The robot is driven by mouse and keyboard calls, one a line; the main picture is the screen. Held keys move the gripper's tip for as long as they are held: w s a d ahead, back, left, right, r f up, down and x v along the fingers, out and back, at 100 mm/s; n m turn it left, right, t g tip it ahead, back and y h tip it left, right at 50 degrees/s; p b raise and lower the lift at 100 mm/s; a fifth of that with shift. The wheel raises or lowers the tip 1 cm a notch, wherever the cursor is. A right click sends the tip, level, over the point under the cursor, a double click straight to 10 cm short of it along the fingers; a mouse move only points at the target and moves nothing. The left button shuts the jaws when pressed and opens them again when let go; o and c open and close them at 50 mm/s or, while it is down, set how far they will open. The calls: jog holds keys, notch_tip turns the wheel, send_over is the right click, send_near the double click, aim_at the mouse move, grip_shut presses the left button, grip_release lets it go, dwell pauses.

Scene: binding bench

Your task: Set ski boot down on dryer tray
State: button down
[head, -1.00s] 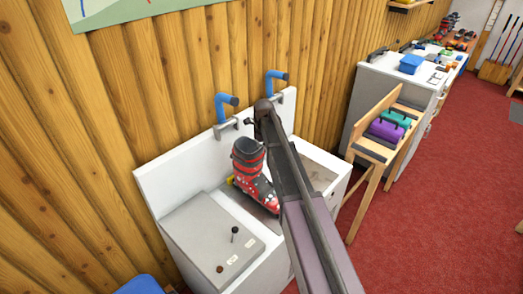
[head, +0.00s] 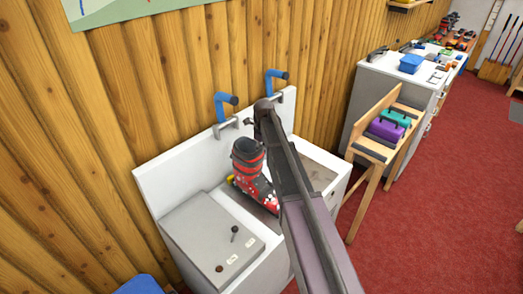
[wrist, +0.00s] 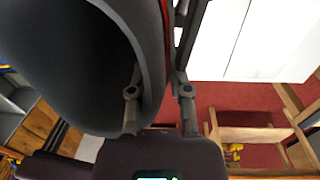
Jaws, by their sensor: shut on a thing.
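The ski boot (head: 250,168), red and black with white spots, stands upright at the dryer tray (head: 233,210) in the head view, its toe pointing down and right. I cannot tell whether its sole touches the tray. My arm covers its right side. In the wrist view the boot's dark cuff (wrist: 75,60) fills the upper left. My gripper (wrist: 160,80) is shut on the cuff wall, one finger inside the opening and one outside. In the head view the gripper is mostly hidden behind my arm.
Two blue pipes (head: 224,104) stick out above the white backsplash (head: 185,157). A grey panel with a small black lever (head: 234,233) lies left of the tray. A wooden bench (head: 371,151) with purple and teal cases stands to the right. Red carpet (head: 430,220) is open beyond.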

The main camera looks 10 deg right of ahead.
jog(key=shift+f, duration=0.1)
jog(key=shift+c, duration=2.4)
grip_release()
